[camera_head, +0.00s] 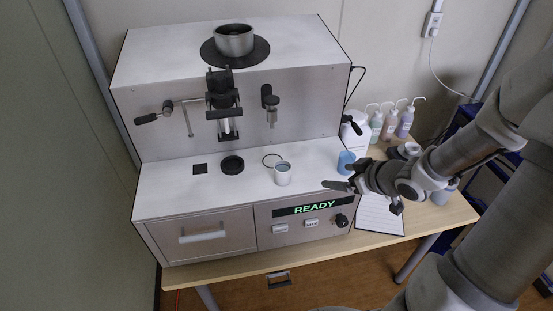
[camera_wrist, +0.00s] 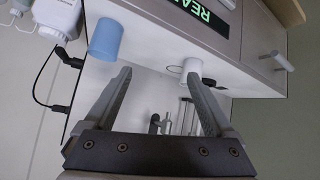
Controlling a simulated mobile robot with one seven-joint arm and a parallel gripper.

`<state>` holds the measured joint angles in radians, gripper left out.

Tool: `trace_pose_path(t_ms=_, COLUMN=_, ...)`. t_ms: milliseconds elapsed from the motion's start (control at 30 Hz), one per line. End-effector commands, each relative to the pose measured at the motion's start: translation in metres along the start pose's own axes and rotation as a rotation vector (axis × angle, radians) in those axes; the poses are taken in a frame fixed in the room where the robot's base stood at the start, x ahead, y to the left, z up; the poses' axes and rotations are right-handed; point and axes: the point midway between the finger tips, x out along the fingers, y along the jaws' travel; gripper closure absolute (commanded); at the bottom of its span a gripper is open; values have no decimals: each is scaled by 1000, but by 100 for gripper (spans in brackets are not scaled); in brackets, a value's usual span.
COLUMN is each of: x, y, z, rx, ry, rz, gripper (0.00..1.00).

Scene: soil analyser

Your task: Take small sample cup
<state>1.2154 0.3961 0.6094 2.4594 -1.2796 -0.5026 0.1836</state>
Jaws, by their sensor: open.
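A small white cup (camera_head: 283,175) stands upright on the analyser's ledge, left of my gripper. A blue cup (camera_head: 346,163) stands near the ledge's right end, close behind my gripper. The frames do not make clear which one is the small sample cup. My gripper (camera_head: 338,178) is open and empty, at the ledge's right side. In the wrist view, the fingers (camera_wrist: 159,74) are spread. The white cup (camera_wrist: 191,67) shows near the right fingertip, and the blue cup (camera_wrist: 106,40) shows beyond the left fingertip. I see neither cup between the fingers.
The grey analyser (camera_head: 235,125) stands on a wooden table (camera_head: 440,212), its display reading READY. A metal bowl (camera_head: 234,40) sits on top. A portafilter-like clamp (camera_head: 222,95) overhangs the ledge. Several pump bottles (camera_head: 390,122) stand at the right, and a paper sheet (camera_head: 380,216) lies in front.

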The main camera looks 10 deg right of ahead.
Motion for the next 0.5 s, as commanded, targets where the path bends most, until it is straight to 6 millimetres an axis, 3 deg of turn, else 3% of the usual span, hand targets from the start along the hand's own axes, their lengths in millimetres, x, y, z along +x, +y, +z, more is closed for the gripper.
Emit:
trace_pose_path(t_ms=300, x=-24, y=-40, z=-11, rx=14, ry=213, rz=-189, gripper=11)
trace_pose_path(t_ms=500, x=-8, y=-49, z=-15, rx=11, ry=235, rz=-209, gripper=11)
